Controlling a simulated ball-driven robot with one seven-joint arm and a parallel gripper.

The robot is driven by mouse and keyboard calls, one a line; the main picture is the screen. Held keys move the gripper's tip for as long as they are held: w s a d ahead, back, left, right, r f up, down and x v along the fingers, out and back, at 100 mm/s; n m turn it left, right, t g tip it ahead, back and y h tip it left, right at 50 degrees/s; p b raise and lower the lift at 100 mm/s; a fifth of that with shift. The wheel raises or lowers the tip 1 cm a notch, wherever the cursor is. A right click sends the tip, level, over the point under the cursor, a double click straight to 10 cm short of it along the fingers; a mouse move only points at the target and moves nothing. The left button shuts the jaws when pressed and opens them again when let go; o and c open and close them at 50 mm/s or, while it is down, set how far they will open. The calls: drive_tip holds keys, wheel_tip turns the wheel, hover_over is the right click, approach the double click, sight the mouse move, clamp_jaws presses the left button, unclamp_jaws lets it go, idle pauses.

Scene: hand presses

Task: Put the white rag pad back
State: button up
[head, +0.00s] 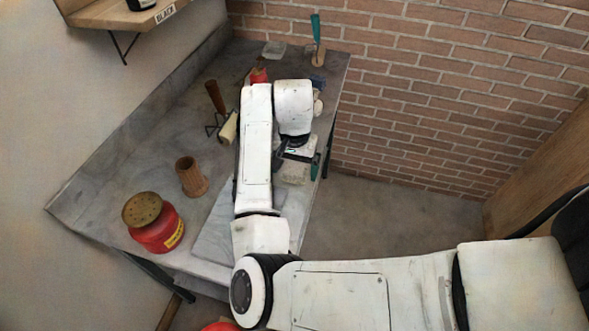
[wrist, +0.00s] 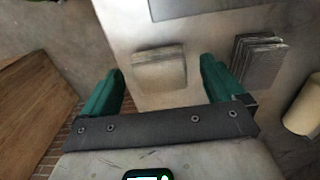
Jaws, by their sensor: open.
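A pale off-white pad (wrist: 160,69), which looks like the white rag pad, lies flat on the grey table (wrist: 125,22) in the wrist view. My gripper (wrist: 162,80) is open, with its two green fingers on either side of the pad in the picture and nothing held between them. The height of the fingers above the pad is hard to tell. In the head view a pale pad (head: 292,172) shows below the gripper near the table's right edge; my arm hides part of the area around it.
A grey stack of thin sheets or pads (wrist: 258,60) lies right of the right finger. A pale roller (wrist: 302,103) lies farther right. In the head view, a red can (head: 160,232), a wooden cup (head: 190,176) and a green-handled tool (head: 316,40) stand on the table.

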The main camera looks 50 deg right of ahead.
sight(294, 169)
wheel_tip(294, 169, up, 11)
drive_tip(key=p, duration=0.1)
idle(0.5)
